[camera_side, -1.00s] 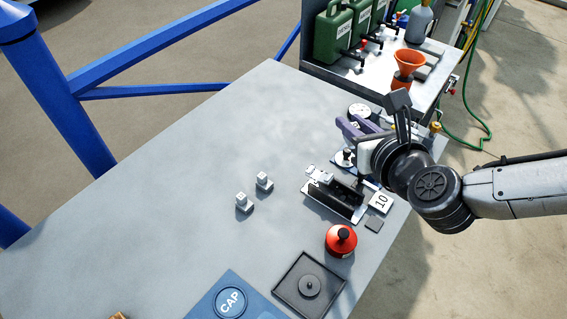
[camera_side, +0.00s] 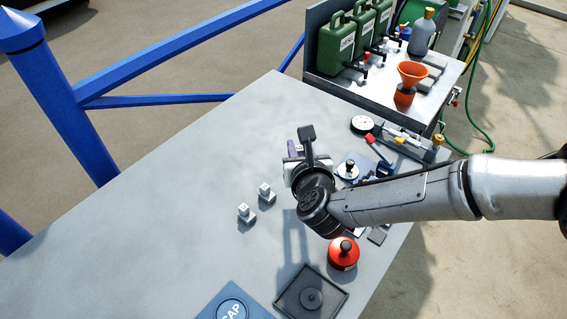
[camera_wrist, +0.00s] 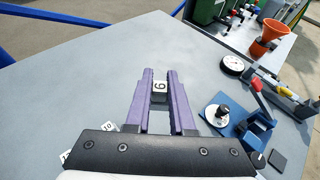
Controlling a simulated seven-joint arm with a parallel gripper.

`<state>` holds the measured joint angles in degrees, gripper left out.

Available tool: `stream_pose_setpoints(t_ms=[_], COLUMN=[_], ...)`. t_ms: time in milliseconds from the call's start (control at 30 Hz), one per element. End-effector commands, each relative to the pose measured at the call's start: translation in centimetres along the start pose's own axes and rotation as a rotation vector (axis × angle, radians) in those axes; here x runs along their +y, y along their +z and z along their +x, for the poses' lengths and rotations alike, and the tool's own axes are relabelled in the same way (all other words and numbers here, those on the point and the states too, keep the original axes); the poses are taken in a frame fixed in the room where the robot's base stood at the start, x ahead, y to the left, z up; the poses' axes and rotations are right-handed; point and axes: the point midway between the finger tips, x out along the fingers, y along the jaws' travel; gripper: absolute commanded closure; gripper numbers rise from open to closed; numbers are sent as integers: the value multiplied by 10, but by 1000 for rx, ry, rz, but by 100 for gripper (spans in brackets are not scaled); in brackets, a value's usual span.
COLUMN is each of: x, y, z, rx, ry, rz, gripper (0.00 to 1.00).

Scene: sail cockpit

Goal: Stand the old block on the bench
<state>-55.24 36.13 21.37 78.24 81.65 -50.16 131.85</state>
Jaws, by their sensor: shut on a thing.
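A small block with a white face marked 6 or 9 (camera_wrist: 160,87) sits between the purple fingers of my gripper (camera_wrist: 160,76) in the wrist view. The gripper is shut on it. In the side view my gripper (camera_side: 292,150) is over the right half of the grey bench (camera_side: 170,190), and its wrist hides the held block. The block's height above the bench is hard to tell. Two small white-topped blocks, a nearer one (camera_side: 246,213) and a farther one (camera_side: 265,193), stand apart on the bench, left of my gripper.
A dial gauge (camera_side: 363,124), a blue fixture (camera_wrist: 255,133), a red knobbed pot (camera_side: 343,254), a dark square tray (camera_side: 290,297) and a blue CAP mat (camera_side: 218,290) lie around the right and front. The bench's left and far middle is clear.

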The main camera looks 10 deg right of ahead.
Motion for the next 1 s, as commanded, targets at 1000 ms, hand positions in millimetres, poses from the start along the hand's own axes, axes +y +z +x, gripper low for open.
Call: stream_pose_setpoints(t_ms=[1000], x=[27], y=[-65], z=[62], rx=[1], ry=[0], rz=[-2], gripper=[100])
